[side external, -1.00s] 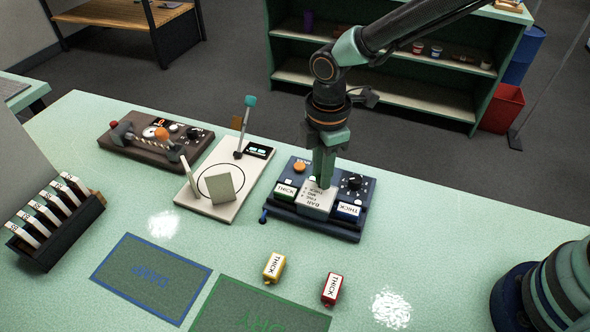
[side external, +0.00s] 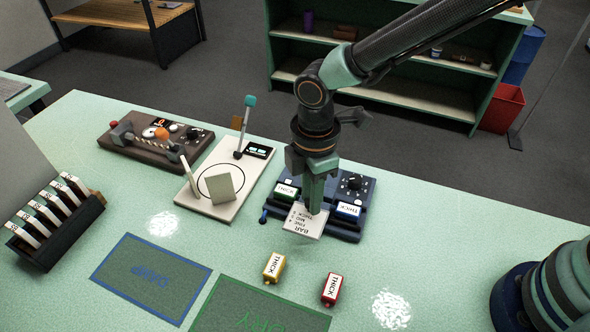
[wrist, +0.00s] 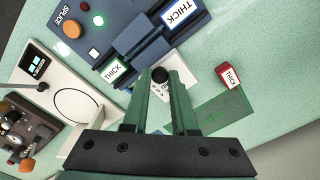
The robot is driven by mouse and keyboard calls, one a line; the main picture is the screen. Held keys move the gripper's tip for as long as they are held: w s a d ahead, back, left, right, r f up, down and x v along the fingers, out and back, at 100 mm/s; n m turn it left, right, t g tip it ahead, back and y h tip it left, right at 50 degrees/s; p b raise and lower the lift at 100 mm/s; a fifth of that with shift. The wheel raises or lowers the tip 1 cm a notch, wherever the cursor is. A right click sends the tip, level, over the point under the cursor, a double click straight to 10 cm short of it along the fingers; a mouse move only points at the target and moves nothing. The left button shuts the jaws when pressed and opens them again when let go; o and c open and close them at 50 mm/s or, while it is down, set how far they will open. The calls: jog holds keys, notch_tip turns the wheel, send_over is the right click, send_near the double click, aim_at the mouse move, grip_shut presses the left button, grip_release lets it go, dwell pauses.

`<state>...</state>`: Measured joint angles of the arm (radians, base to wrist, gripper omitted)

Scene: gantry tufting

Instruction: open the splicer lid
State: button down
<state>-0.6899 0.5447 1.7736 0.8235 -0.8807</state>
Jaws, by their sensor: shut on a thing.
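The splicer (side external: 340,228) is a dark blue box with a black dial, a green-labelled THICK block (side external: 286,192) and a blue THICK block (side external: 348,210). Its pale lid (side external: 303,226), printed BAR, FINE, MID, THICK, is tilted out over the splicer's front edge. My gripper (side external: 314,207) points down and is shut on the lid, at its back part. In the wrist view a black round knob (wrist: 160,74) shows between the fingertips, with part of the printed lid behind it. The fingers hide the splicer's middle in the side view.
A cream plate (side external: 205,207) with a drawn circle and upright flaps stands left of the splicer, close by. A yellow block (side external: 273,268) and a red block (side external: 332,289) lie in front. A green-outlined mat (side external: 270,300) is at the front.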

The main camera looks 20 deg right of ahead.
jog(key=c, duration=0.7)
grip_release()
notch_tip(320, 180, up, 12)
jog(key=shift+r, duration=0.1)
jog(key=s+d+r+m+t, duration=0.1)
jog(key=d+r+m+t, duration=0.1)
jog(key=d+m, duration=0.4)
jog(key=s+d+r+m+t, duration=0.1)
jog(key=d+m, duration=0.5)
jog(key=d, duration=0.6)
jog(key=s+d+r+m+t, duration=0.2)
jog(key=d+m, duration=0.4)
jog(key=d, duration=0.3)
jog(key=shift+s+d+r+t, duration=0.3)
jog(key=shift+s+r, duration=0.05)
jog(key=shift+s, duration=0.05)
